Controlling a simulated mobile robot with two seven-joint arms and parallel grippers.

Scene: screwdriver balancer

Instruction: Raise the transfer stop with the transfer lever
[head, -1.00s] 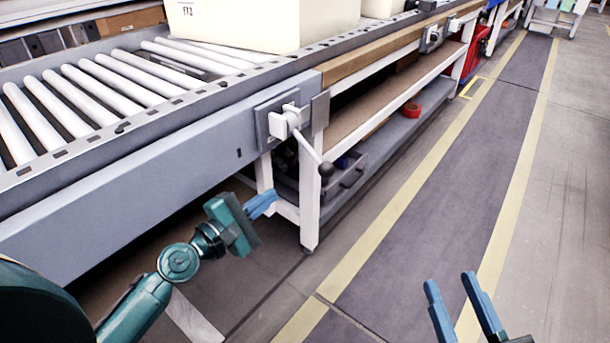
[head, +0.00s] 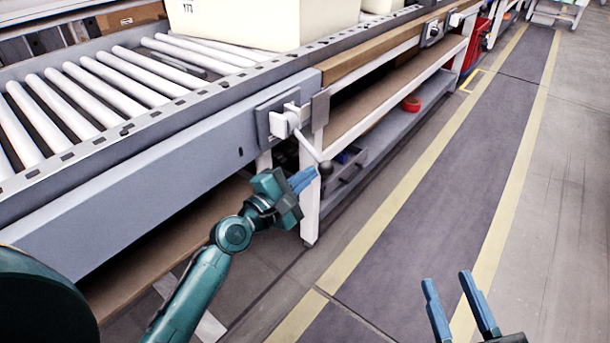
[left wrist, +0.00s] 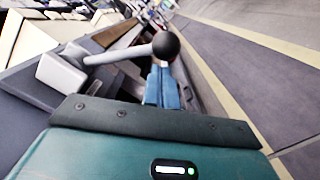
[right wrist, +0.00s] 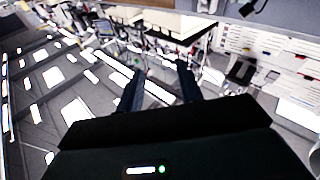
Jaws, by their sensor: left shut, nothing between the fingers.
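The transfer lever (head: 306,145) is a light rod with a dark ball knob (head: 326,168), angled down to the right from a white hub (head: 287,121) on the conveyor's side. In the left wrist view the lever (left wrist: 118,54) runs to its black knob (left wrist: 166,45). My left gripper (head: 312,174) is shut and empty, its blue fingers pointing at the knob from the left and slightly below. Whether they touch is unclear. My right gripper (head: 447,279) is open and empty over the floor. I cannot pick out the transfer stop for certain.
The roller conveyor (head: 110,150) has a cream tote (head: 262,22) on its rollers. A white leg (head: 309,205) stands below the lever. A shelf with a red roll (head: 411,104) lies behind. The marked aisle (head: 430,190) at right is clear.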

